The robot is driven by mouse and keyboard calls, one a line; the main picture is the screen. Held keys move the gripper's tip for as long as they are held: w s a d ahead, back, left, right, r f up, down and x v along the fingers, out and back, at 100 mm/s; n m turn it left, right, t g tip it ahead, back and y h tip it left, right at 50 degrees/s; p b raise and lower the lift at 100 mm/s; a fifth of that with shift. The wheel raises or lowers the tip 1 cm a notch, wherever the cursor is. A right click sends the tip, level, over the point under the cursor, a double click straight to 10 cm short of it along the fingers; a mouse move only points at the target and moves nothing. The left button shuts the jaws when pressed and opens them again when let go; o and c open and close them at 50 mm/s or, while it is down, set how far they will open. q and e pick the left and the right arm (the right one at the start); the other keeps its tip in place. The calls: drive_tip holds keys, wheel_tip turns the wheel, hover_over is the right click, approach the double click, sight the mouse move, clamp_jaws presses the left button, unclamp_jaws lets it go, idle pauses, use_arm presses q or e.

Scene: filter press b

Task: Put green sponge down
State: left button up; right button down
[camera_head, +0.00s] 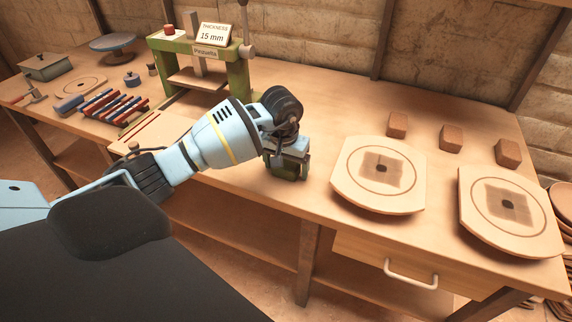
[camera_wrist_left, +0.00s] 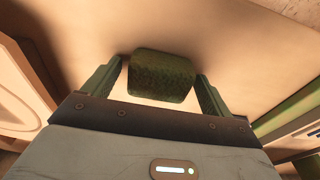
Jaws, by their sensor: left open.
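The green sponge (camera_wrist_left: 162,77) is a dark green rounded block in the left wrist view, resting on the wooden tabletop as far as I can tell. My left gripper (camera_wrist_left: 159,71) is open, with one green finger on each side of the sponge. A narrow gap shows between the sponge and the left finger; the right finger is very close to it. In the head view my left gripper (camera_head: 287,172) points down at the table's front part, and its body mostly hides the sponge. My right gripper is in neither view.
A green press (camera_head: 203,62) with a 15 mm sign stands at the back. Two pale boards (camera_head: 346,190) (camera_head: 480,225) with round marks lie to the right, several brown blocks (camera_head: 451,138) behind them. Red and blue rods (camera_head: 112,106) lie left. Bare tabletop (camera_head: 325,110) shows behind my gripper.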

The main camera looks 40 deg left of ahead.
sight(284, 167)
use_arm(q)
drive_tip(key=shift+r, duration=0.5)
wheel_tip(284, 167, up, 11)
drive_tip(key=s, duration=0.1)
drive_tip(key=shift+s+d+r, duration=0.15)
drive_tip(key=shift+s, duration=0.05)
